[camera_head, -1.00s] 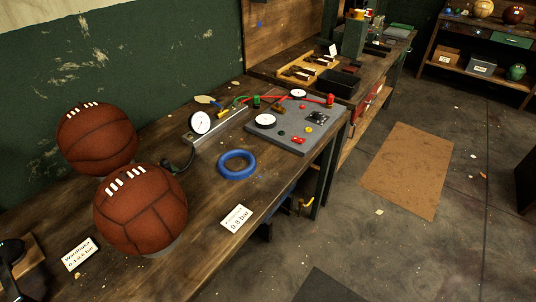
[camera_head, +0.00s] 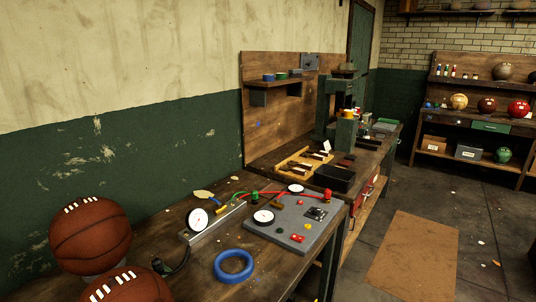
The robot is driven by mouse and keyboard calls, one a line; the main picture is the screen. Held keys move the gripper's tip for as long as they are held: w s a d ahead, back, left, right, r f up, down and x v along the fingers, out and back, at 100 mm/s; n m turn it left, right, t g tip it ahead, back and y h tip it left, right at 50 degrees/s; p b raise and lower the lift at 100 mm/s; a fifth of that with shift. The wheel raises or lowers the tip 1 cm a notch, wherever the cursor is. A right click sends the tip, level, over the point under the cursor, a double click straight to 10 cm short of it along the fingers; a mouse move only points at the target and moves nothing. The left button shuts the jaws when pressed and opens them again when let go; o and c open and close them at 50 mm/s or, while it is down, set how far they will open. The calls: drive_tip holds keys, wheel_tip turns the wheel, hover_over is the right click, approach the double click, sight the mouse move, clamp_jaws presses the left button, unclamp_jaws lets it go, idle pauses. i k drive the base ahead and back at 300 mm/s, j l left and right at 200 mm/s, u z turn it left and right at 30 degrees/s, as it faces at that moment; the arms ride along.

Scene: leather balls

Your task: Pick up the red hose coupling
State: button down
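The red hose coupling (camera_head: 327,195) is small and stands at the right back corner of the grey panel (camera_head: 285,236) on the workbench. A thin red hose (camera_head: 290,193) runs from it to the left across the back of the panel. A green coupling (camera_head: 255,197) stands at the panel's left back corner. My gripper is not in view.
Two brown leather balls (camera_head: 90,235) are at the front left of the bench (camera_head: 200,275). A blue ring (camera_head: 233,265) lies before the panel. A dial gauge (camera_head: 197,219) and a black bin (camera_head: 334,178) stand nearby. Floor is open around a brown mat (camera_head: 413,255).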

sight(327, 192)
drive_tip(key=i+l+u, duration=0.1)
drive_tip(key=i+l, duration=0.15)
drive_tip(key=i, duration=0.3)
drive_tip(key=i+l+u, duration=0.1)
drive_tip(key=i+l, duration=0.2)
drive_tip(key=i, duration=0.25)
drive_tip(key=i+l+u, duration=0.1)
drive_tip(key=i+l, duration=0.25)
drive_tip(key=i, duration=0.2)
